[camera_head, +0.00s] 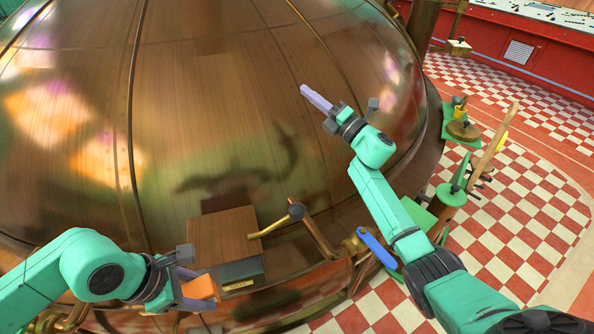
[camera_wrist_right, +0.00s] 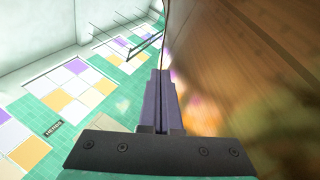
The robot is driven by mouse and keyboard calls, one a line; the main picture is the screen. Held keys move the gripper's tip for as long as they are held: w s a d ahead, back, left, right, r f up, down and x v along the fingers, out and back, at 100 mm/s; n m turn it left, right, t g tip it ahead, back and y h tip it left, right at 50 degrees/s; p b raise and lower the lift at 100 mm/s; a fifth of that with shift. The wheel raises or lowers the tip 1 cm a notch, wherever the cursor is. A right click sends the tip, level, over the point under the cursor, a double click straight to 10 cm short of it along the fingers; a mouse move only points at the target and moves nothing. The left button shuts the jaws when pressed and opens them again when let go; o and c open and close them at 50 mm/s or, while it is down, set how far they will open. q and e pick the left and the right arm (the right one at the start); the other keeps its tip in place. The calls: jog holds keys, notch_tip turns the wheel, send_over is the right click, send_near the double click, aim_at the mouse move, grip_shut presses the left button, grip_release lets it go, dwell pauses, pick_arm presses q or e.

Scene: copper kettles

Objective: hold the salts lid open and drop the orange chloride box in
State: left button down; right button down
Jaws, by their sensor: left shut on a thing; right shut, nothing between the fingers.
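The orange box (camera_head: 199,288) is between the fingers of my left gripper (camera_head: 190,290) at the lower left. My left gripper is shut on it, just left of a small dark bin (camera_head: 242,270) with a pale label too small to read surely. A brown panel (camera_head: 222,234), perhaps the salts lid, stands right behind the bin; I cannot tell whether it is open. My right gripper (camera_head: 315,98) is shut and empty, held up in front of the kettle and well above the bin. Its closed purple fingers show in the right wrist view (camera_wrist_right: 161,100).
The big copper kettle (camera_head: 220,110) fills the left and middle. A brass lever (camera_head: 275,224) and a blue handle (camera_head: 377,249) are right of the bin. Green stands (camera_head: 452,194) with tools stand at the right. The red and white checkered floor (camera_head: 520,200) is open beyond.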

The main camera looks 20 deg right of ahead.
jog(key=s+a+r+n+g+y, duration=0.3)
jog(key=a+r+n+g+y, duration=0.3)
jog(key=a+n, duration=0.4)
jog(key=s+a+f+n+g+h, duration=0.2)
jog(key=s+a+n+g+h, duration=0.1)
jog(key=s+a+n+g, duration=0.95)
jog(key=n+h, duration=0.5)
jog(key=h, duration=0.9)
send_over(297, 206)
notch_tip(297, 206, down, 10)
notch_tip(297, 206, down, 7)
jog(key=shift+r, duration=0.15)
jog(key=shift+f, duration=0.3)
